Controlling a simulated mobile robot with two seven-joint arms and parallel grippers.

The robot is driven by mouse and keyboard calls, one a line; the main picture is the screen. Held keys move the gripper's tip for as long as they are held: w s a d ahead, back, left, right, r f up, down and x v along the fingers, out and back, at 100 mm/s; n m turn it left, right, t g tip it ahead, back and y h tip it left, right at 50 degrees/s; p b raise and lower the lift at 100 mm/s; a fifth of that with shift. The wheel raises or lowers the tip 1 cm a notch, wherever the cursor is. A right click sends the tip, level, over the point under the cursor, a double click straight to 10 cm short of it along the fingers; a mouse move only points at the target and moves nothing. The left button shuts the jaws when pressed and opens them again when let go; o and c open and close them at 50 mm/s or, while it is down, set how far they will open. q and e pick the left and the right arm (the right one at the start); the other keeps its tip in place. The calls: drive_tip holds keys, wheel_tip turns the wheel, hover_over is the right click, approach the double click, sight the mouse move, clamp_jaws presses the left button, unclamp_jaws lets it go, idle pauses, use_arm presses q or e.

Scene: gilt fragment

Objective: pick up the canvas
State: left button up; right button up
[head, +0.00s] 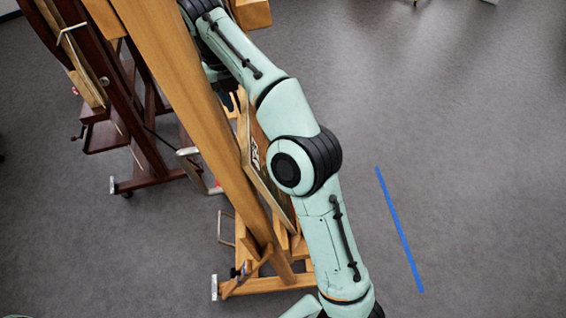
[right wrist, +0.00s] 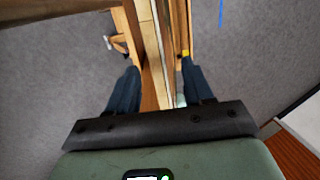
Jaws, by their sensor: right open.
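The canvas (head: 262,168) leans on the wooden easel (head: 185,90) in the head view, seen at a steep angle, partly covered by my right arm. My right gripper (head: 229,100) is mostly hidden behind the arm and easel there. In the right wrist view my right gripper (right wrist: 160,86) is open, with one dark finger on each side of long, narrow upright pieces of wood. I cannot tell which of these edges is the canvas, or whether a finger touches it. My left gripper is in neither view.
A second, dark red-brown easel (head: 125,110) stands at the left behind the first. A blue tape strip (head: 399,228) lies on the grey floor at the right. The floor on that side is largely clear.

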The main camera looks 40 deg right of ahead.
sight(246, 112)
drive_tip(key=shift+s+f+g, duration=0.4)
drive_tip(key=shift+f, duration=0.3)
drive_tip(key=shift+w+d+f, duration=0.1)
drive_tip(key=shift+d+f, duration=0.05)
drive_tip(key=shift+f, duration=0.5)
drive_tip(key=shift+s+f, duration=0.2)
drive_tip(key=shift+f, duration=0.3)
drive_tip(key=shift+x, duration=2.55)
clamp_jaws()
